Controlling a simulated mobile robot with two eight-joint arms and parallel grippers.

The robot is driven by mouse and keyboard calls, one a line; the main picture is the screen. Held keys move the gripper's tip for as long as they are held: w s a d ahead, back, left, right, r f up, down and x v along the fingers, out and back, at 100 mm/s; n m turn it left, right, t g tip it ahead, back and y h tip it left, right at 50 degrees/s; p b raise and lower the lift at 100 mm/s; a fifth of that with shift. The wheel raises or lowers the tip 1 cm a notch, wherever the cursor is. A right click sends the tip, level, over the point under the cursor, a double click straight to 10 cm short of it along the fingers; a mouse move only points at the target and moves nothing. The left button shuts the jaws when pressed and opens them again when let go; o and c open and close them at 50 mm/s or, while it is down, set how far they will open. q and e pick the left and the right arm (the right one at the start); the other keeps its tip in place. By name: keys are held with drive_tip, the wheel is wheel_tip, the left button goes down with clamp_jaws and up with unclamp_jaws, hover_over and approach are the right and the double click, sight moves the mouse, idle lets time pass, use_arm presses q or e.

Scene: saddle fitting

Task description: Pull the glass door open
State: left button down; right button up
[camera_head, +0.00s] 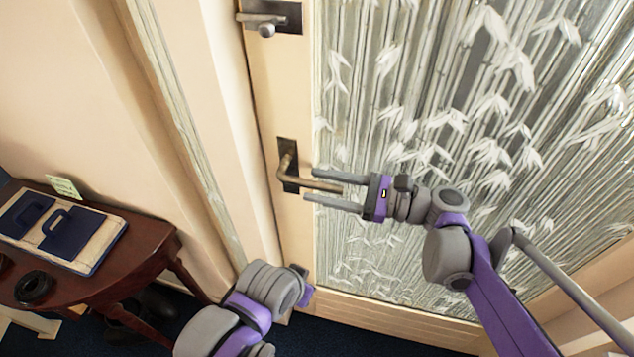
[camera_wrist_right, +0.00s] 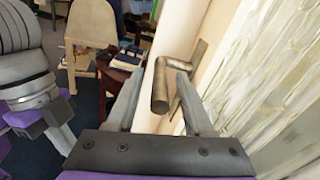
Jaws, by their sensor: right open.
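The glass door (camera_head: 480,130) has a pale frame and bamboo-patterned glass, and it appears closed. Its lever handle (camera_head: 320,184) is bronze, on a dark plate, and points right. My right gripper (camera_head: 309,184) is open at the handle, with one finger above the lever and one below in the head view. In the right wrist view the handle (camera_wrist_right: 161,88) shows between the spread fingers; I cannot tell whether they touch it. My left arm (camera_head: 262,290) is low at the left of the door; its fingers are hidden.
A dark latch (camera_head: 268,18) sits higher on the door frame. A brown wooden table (camera_head: 145,245) with blue items on a tray (camera_head: 105,243) stands at the left. A chair (camera_wrist_right: 92,28) shows in the right wrist view. Dark carpet covers the floor.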

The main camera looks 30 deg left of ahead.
drive_tip(key=shift+s+a, duration=0.15)
drive_tip(key=shift+a, duration=0.4)
clamp_jaws()
idle(1.1)
